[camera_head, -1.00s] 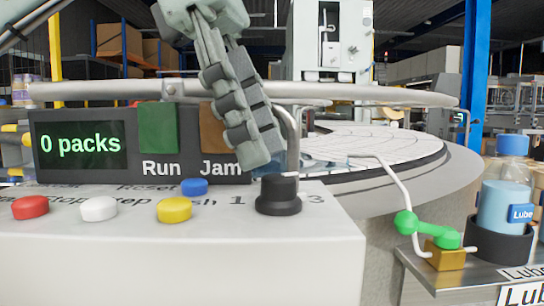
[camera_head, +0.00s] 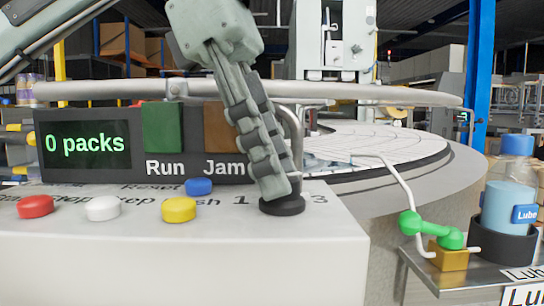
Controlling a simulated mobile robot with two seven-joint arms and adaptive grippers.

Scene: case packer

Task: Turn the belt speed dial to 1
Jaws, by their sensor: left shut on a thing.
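The belt speed dial (camera_head: 284,207) is a black round knob at the right end of the white control panel's top, with the marks 1 and 3 beside it. My left gripper (camera_head: 275,190) reaches down from above and is shut on the dial. Its fingers cover most of the knob, so only the black base shows and the pointer is hidden. My right gripper is not in view.
The white control panel (camera_head: 190,250) carries red (camera_head: 35,206), white (camera_head: 103,208), yellow (camera_head: 179,209) and blue (camera_head: 199,186) buttons left of the dial. A display (camera_head: 85,144) behind reads "0 packs". A Lube bottle (camera_head: 509,195) and green lever (camera_head: 430,230) stand at right.

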